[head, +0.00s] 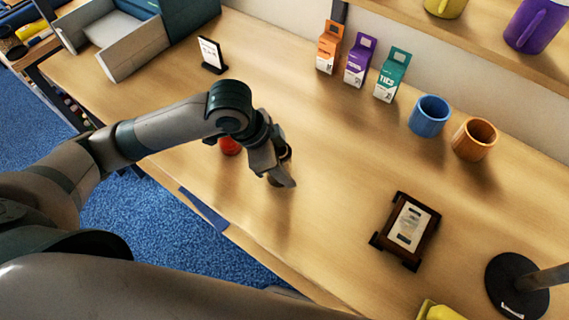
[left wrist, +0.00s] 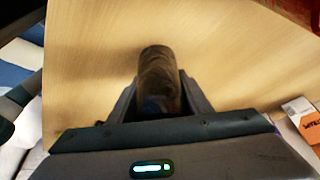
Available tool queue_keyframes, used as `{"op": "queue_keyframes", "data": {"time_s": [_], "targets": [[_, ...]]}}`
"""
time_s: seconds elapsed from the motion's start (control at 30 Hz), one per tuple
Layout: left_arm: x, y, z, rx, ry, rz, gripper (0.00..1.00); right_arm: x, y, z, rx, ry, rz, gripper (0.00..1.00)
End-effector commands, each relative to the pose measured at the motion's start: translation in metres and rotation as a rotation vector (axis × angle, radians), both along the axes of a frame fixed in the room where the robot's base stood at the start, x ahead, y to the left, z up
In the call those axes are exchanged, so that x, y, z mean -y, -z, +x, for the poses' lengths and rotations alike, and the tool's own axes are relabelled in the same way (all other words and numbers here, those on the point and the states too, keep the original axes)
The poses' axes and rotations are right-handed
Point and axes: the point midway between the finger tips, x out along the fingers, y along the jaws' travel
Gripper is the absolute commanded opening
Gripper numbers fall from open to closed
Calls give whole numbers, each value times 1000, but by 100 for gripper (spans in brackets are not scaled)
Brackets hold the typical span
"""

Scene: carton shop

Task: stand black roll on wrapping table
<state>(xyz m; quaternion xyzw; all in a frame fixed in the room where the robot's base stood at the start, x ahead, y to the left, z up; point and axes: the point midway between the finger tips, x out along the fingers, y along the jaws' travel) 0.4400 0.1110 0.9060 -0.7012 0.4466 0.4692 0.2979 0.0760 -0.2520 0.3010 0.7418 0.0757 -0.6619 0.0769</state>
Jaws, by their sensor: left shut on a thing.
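My left gripper (head: 283,174) points down over the middle of the wooden wrapping table (head: 330,190). In the left wrist view it is shut on a dark, round-ended roll (left wrist: 160,68), the black roll, which sits between the two fingers with bare table top behind it. In the head view the roll is mostly hidden by the gripper. I cannot tell whether its end touches the table. My right gripper is not in view.
A red object (head: 230,146) stands just left of the gripper, partly behind my arm. Small cartons (head: 392,76), a blue mug (head: 429,116) and an orange mug (head: 474,139) line the back. A dark-framed stand (head: 408,226) is at right. Table between is clear.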

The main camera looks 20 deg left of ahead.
Motion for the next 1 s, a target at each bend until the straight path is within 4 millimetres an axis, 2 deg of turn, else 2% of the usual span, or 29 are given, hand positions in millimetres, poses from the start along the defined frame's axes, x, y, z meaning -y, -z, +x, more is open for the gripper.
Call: {"op": "queue_keyframes", "data": {"time_s": [0.1, 0.37, 0.4, 0.47, 0.5, 0.83, 1.0], "targets": [[0, 1, 0, 2, 1, 0, 16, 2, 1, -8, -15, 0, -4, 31], [0, 2, 0, 1, 1, 1, 16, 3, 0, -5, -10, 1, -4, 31], [0, 3, 0, 1, 1, 1, 47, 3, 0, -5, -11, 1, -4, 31], [0, 3, 0, 1, 1, 1, 61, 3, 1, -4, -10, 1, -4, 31], [0, 3, 0, 1, 1, 1, 63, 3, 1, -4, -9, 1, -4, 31], [0, 2, 0, 2, 1, 0, 63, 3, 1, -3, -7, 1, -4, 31], [-3, -7, -1, 4, 1, 1, 63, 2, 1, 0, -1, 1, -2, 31]]}}
